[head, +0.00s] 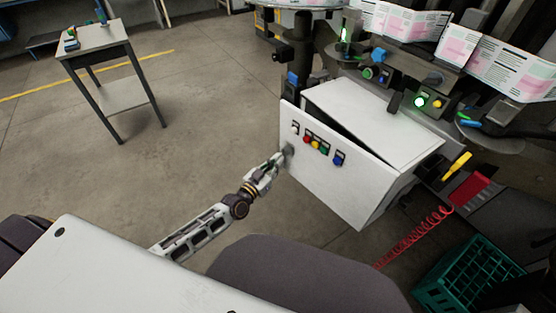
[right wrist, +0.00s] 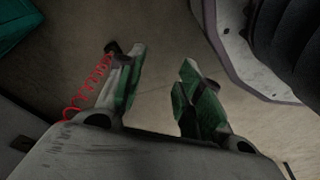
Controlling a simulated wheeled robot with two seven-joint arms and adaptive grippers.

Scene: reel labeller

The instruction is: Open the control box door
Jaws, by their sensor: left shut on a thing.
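The control box (head: 375,115) is a white cabinet on the machine at the right of the head view. Its white door (head: 325,180) carries a row of coloured buttons and switches. The door stands ajar, with a dark gap along its top edge between it and the box. My left gripper (head: 279,159) is at the door's left edge, shut on the grey door handle (head: 289,150); the fingers partly hide the grip. My right gripper (right wrist: 157,85) shows in the right wrist view, open, with only bare floor between its fingers.
A green crate (head: 465,280) stands on the floor at the lower right, near a red coiled hose (head: 415,238). A small grey table (head: 100,38) stands at the upper left. The floor left of the door is clear. Printed label sheets (head: 405,22) hang above the box.

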